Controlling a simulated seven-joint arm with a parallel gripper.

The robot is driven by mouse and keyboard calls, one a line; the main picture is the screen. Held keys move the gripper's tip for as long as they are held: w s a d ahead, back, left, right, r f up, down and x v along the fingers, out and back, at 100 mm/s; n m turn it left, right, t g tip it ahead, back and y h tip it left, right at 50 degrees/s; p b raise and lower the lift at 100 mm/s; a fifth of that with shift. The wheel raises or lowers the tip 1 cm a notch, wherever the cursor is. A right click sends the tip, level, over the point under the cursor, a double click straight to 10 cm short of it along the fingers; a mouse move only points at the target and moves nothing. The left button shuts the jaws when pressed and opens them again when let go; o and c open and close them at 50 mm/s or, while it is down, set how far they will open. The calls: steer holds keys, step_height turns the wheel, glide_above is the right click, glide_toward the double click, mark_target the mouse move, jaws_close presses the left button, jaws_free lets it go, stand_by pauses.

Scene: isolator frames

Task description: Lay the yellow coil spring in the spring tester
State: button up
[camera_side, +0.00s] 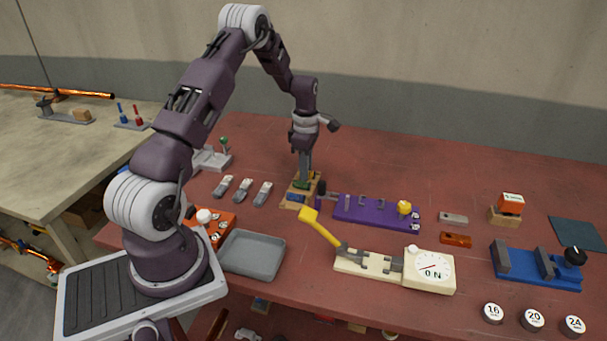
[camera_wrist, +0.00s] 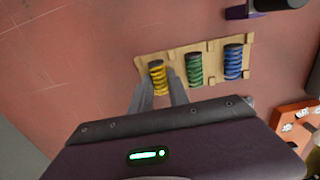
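The yellow coil spring (camera_wrist: 157,78) lies in a wooden rack (camera_wrist: 206,50) in the wrist view, left of a green spring (camera_wrist: 194,69) and a blue spring (camera_wrist: 233,62). My gripper (camera_wrist: 159,86) has its two fingers apart, one on each side of the yellow spring; it looks open, with no clear grip. In the side view my gripper (camera_side: 303,181) points down over the rack (camera_side: 291,204) and hides the yellow spring. The spring tester (camera_side: 352,264) is cream, with a dial (camera_side: 432,269) reading 0 N and a yellow lever (camera_side: 322,229) raised to the left. Its cradle looks empty.
A purple fixture (camera_side: 376,211) stands right of the rack, close to my gripper. A grey tray (camera_side: 252,254) lies left of the tester. Several grey clips (camera_side: 243,188) lie left of the rack. A blue vise (camera_side: 535,268) stands at the right. The back of the table is clear.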

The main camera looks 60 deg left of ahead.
jaws_close()
step_height(320, 180, up, 8)
steer(key=shift+f, duration=0.1)
steer(key=w+d+r, duration=0.2)
steer(key=w+d, duration=0.1)
steer(key=d, duration=1.3)
steer(key=s+d, duration=0.2)
steer(key=d, duration=0.7)
steer(key=s+d+f, duration=0.1)
steer(key=s+d, duration=0.2)
steer(key=d, duration=0.6)
steer(key=shift+s+d, duration=0.15)
steer(key=shift+s, duration=0.1)
glide_above(374, 264)
steer(key=shift+f, duration=2.95)
steer(key=shift+f, duration=1.1)
